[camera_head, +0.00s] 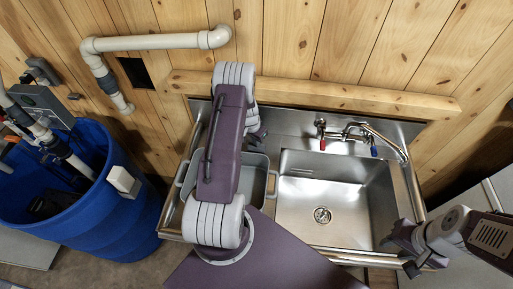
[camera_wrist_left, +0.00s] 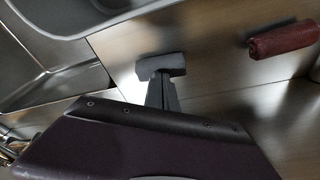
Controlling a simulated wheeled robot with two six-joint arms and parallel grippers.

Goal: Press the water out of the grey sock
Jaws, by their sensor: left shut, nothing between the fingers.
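In the left wrist view a small grey bundle, which looks like the grey sock (camera_wrist_left: 160,65), lies on a pale metal surface. My left gripper (camera_wrist_left: 161,92) is shut with nothing between its fingers, and its tips point at the sock's near side. I cannot tell whether they touch it. In the head view my left arm reaches over the left part of the sink unit and hides the sock. My right gripper (camera_head: 412,262) is at the lower right, by the sink's front right corner; its jaws are too unclear to read.
A red rolled cloth (camera_wrist_left: 283,39) lies right of the sock. A grey tub (camera_head: 271,183) stands left of the steel sink basin (camera_head: 318,190), partly under my arm. A tap (camera_head: 350,134) stands behind the empty basin. A blue barrel (camera_head: 105,215) stands at the left.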

